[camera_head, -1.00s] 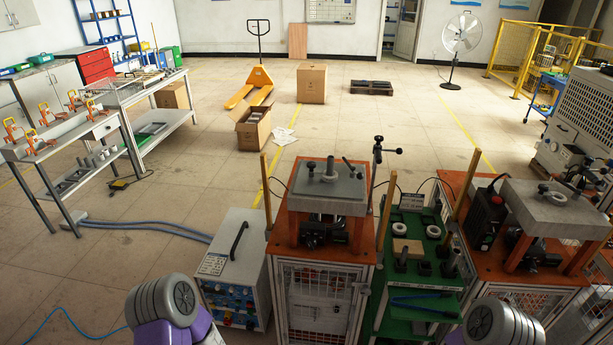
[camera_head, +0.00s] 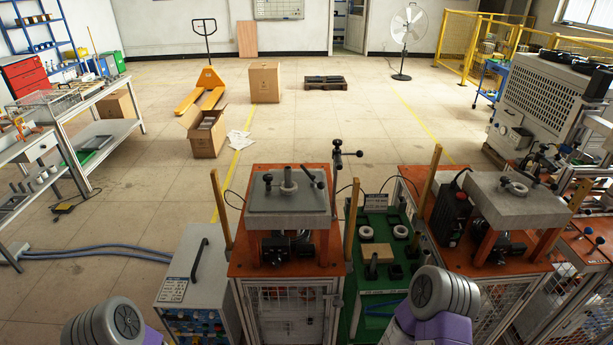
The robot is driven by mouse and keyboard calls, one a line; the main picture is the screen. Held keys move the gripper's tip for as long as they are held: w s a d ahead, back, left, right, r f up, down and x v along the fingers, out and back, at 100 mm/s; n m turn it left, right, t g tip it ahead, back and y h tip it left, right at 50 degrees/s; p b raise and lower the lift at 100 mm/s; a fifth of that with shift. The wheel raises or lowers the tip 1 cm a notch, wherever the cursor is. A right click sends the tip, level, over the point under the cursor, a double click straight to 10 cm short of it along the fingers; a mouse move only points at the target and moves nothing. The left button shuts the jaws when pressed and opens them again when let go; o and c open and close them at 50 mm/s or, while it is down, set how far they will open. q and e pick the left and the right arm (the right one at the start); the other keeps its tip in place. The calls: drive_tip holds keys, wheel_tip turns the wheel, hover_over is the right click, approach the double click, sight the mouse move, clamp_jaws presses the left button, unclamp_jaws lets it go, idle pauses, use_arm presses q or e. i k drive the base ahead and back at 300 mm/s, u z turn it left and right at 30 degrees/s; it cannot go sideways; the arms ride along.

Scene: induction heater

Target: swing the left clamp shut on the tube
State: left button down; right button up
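A grey plate (camera_head: 262,204) tops the orange-topped station in the middle of the view. A short grey upright tube (camera_head: 288,182) stands on it. A small clamp with a black knob (camera_head: 268,182) is left of the tube, apparently apart from it. A second clamp with a black lever (camera_head: 313,178) is to the right. The clamps are too small to tell their exact swing position. Only the upper parts of my two arms show at the bottom edge, and both grippers are out of view.
A control box with a black handle (camera_head: 184,282) stands left of the station. A green-topped stand with rings and blocks (camera_head: 372,284) is to the right. A second similar station (camera_head: 518,203) is farther right. Wooden posts and a black-knobbed pole (camera_head: 337,190) rise around the middle station.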

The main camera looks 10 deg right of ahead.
sight(321, 185)
drive_tip(key=i, duration=0.45)
drive_tip(key=z, duration=0.75)
